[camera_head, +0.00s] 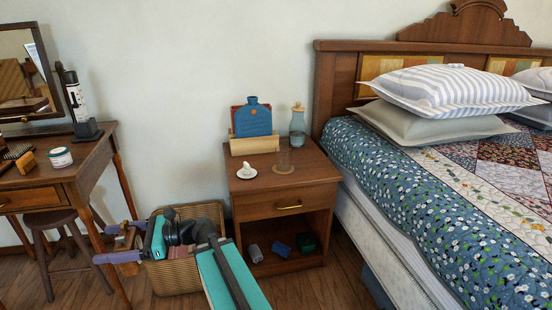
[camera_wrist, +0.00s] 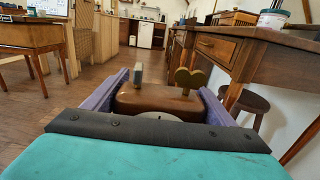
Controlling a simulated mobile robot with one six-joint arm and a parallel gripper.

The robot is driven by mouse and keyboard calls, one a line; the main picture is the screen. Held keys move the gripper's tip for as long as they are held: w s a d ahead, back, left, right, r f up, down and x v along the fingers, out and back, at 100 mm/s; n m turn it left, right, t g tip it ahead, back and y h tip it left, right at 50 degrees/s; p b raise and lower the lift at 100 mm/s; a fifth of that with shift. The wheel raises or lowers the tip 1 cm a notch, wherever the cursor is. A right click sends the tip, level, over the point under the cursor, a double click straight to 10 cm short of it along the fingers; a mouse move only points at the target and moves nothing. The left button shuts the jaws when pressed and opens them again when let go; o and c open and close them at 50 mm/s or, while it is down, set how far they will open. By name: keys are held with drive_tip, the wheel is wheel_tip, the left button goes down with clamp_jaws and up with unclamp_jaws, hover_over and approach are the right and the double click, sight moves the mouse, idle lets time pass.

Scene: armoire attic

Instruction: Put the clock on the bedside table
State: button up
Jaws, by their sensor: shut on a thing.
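My gripper (camera_head: 118,242) has purple fingers and is at the left of the head view, between the desk and the bedside table. It is shut on a brown wooden clock (camera_head: 125,239), partly hidden by the fingers. In the wrist view the clock (camera_wrist: 150,101) lies between the fingers, with a brass heart-shaped key and a small metal piece on it; a pale round part shows at its near edge. The bedside table (camera_head: 318,172) stands right of my gripper, apart from it, beside the bed. Its top front right is bare.
Small items lie on the lower shelf. A wicker basket (camera_head: 168,279) is below my arm. A desk (camera_head: 85,165) stands left.

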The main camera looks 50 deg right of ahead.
drive_tip(key=d+r+m+t+h+p, duration=0.2)
drive_tip(key=d+m+t+h, duration=0.15)
drive_tip(key=d, duration=0.95)
drive_tip(key=d+r+m+t+h+p, duration=0.25)
drive_tip(key=d+h, duration=0.25)
drive_tip(key=d, duration=0.7)
drive_tip(key=d+r+m+t+h+p, duration=0.25)
drive_tip(key=d+m+h, duration=0.2)
drive_tip(key=d, duration=0.85)
drive_tip(key=s+d+m+g+h+p, duration=0.1)
drive_tip(key=s+d+h, duration=0.3)
drive_tip(key=d, duration=0.6)
drive_tip(key=s+d+r+m+g+h+p, duration=0.1)
drive_tip(key=s+d+m+g+h+p, duration=0.1)
drive_tip(key=s+d, duration=0.7)
drive_tip(key=s+d+r+m+g+h+p, duration=0.1)
drive_tip(key=s+d+m+h+p, duration=0.2)
drive_tip(key=s+d+h, duration=0.3)
drive_tip(key=s+d+m, duration=0.1)
drive_tip(key=d, duration=0.4)
drive_tip(key=shift+m, duration=0.35)
drive_tip(key=shift+d, duration=0.1)
drive_tip(key=w+d+f, duration=0.1)
drive_tip(key=w+d, duration=0.9)
drive_tip(key=d, duration=0.2)
drive_tip(key=shift+w+d+f+b, duration=0.15)
drive_tip(key=shift+b, duration=0.2)
drive_tip(key=shift+f+b, duration=0.45)
drive_tip(key=shift+f, duration=1.35)
